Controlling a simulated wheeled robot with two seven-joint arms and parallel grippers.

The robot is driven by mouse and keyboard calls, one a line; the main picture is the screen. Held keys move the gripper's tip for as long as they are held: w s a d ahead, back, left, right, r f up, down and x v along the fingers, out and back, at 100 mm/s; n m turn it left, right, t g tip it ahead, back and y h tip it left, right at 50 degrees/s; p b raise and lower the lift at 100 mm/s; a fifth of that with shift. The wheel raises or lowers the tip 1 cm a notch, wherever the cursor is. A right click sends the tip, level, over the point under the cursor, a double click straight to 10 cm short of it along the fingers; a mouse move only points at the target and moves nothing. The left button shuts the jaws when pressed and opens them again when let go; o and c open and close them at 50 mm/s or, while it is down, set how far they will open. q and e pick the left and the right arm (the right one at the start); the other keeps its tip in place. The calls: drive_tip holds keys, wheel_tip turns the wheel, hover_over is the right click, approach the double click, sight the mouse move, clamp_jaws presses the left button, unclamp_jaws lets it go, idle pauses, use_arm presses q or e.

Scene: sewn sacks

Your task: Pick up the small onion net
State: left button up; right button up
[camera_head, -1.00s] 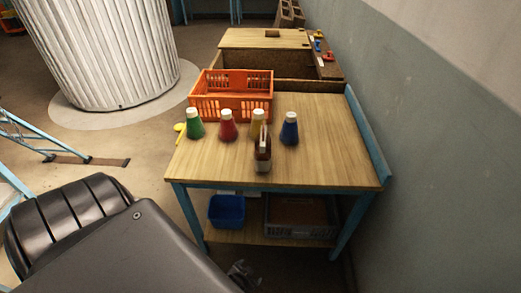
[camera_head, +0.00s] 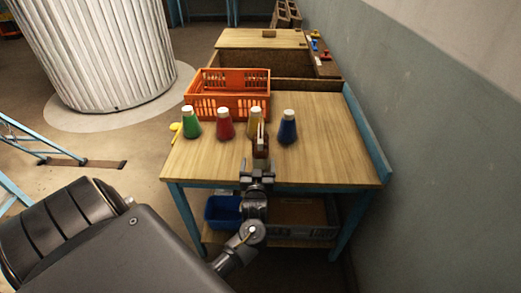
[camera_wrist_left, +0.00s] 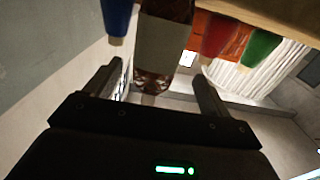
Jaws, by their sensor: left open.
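The small onion net (camera_head: 261,146) looks like a narrow reddish-brown bundle with a pale upper part, standing near the front edge of the wooden table. My left gripper (camera_head: 258,174) is just in front of it, at the table's front edge. In the left wrist view, which is upside down, the net (camera_wrist_left: 165,45) has a grey band and a dark mottled end. It lies in line with the gap between the open fingers (camera_wrist_left: 158,80), with space on both sides. I cannot tell whether the fingertips reach around it. My right gripper is not in view.
A blue bin (camera_head: 222,212) sits on the lower shelf. The table's front right (camera_head: 335,155) is clear.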

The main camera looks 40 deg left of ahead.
use_arm(q)
drive_tip(key=shift+x, duration=0.95)
drive_tip(key=p+x, duration=0.1)
drive_tip(key=x, duration=0.3)
drive_tip(key=shift+w, duration=0.35)
drive_tip(key=shift+w+a+p, duration=0.2)
drive_tip(key=shift+w+p, duration=0.1)
drive_tip(key=shift+r, duration=0.1)
drive_tip(key=c, duration=1.4)
